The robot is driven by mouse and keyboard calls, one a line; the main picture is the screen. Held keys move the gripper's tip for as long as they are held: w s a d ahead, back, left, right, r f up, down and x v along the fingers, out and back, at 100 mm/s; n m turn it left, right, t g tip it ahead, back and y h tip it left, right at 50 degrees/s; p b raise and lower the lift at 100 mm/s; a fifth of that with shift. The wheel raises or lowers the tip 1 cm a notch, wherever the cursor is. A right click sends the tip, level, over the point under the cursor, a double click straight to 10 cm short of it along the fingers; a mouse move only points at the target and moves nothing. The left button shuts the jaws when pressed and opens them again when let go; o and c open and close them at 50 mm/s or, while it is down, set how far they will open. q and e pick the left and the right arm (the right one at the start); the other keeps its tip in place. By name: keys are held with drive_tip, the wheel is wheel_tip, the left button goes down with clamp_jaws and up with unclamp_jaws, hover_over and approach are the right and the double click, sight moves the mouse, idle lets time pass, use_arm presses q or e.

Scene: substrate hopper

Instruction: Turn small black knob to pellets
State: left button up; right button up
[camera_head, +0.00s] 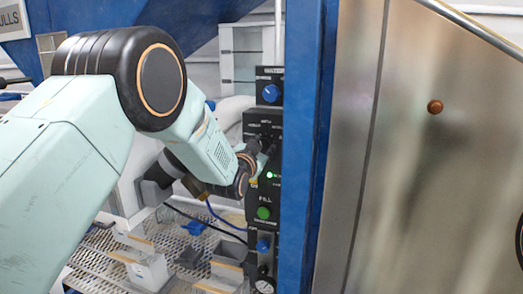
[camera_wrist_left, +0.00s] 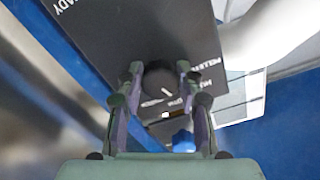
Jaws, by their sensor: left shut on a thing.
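The small black knob (camera_wrist_left: 158,78) sits on a black control panel (camera_wrist_left: 110,35). In the left wrist view it is between the two fingers of my left gripper (camera_wrist_left: 159,84), which is shut on it. A short white mark on the knob points to the lower right in that view. A label that reads like "PELLETS" is printed to the right of the knob, with other small text below it. In the head view my left gripper (camera_head: 266,147) reaches the panel (camera_head: 276,128) and mostly hides the knob. My right gripper is not in view.
A blue knob (camera_head: 270,92) sits above on the panel. A lit green light (camera_head: 269,175), a green button (camera_head: 263,212) under "FILL" and another blue knob (camera_head: 263,245) sit below. A blue post (camera_head: 303,150) and a steel wall (camera_head: 430,190) stand to the right.

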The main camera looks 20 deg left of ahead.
use_arm(q)
drive_tip(key=n, duration=0.2)
drive_tip(key=r+n+b, duration=0.1)
drive_tip(key=n, duration=0.2)
drive_tip(key=shift+w+n, duration=0.1)
drive_tip(key=shift+n, duration=0.2)
drive_tip(key=n+b, duration=0.1)
drive_tip(key=n, duration=0.4)
drive_tip(key=shift+n, duration=0.4)
drive_tip(key=o, duration=1.2)
drive_tip(key=shift+f, duration=0.3)
drive_tip(key=s, duration=1.2)
drive_tip(key=shift+s+a, duration=0.1)
drive_tip(key=shift+a, duration=0.05)
